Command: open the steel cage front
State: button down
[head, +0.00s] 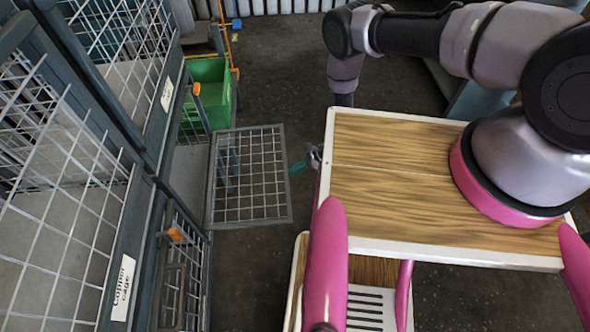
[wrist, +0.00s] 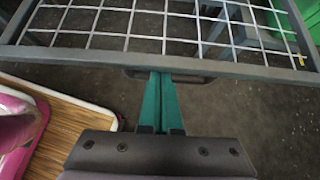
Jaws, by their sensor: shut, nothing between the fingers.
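The steel cage front (head: 283,172) is a grey frame with pale wire mesh, standing swung out from the cage row into the aisle in the head view. Its frame bar (wrist: 90,57) and mesh cross the top of the wrist view. A dark handle (wrist: 195,78) sits under that bar. My gripper (head: 298,167) is just right of the front's free edge. Its teal fingers (wrist: 162,76) are shut together with nothing between them. The tips reach the handle and bar in the wrist view; I cannot tell whether they touch.
Other mesh cages (head: 125,60) line the left side, with orange latches (head: 175,234) and a white label (head: 123,288). A green bin (head: 208,92) stands behind the opened front. The dark floor (head: 290,65) is clear in the aisle. My wood-topped base fills the right.

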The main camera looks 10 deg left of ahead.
jog(key=r+h, duration=0.1)
jog(key=r, duration=0.2)
jog(key=a+r+h, duration=0.1)
jog(key=r, duration=0.2)
jog(key=r+h, duration=0.1)
jog(key=r, duration=0.3)
jog(key=shift+s+a+t+h, duration=0.25)
jog(key=shift+a+t+h, duration=0.05)
jog(key=shift+a+t, duration=0.1)
jog(key=shift+w, duration=0.1)
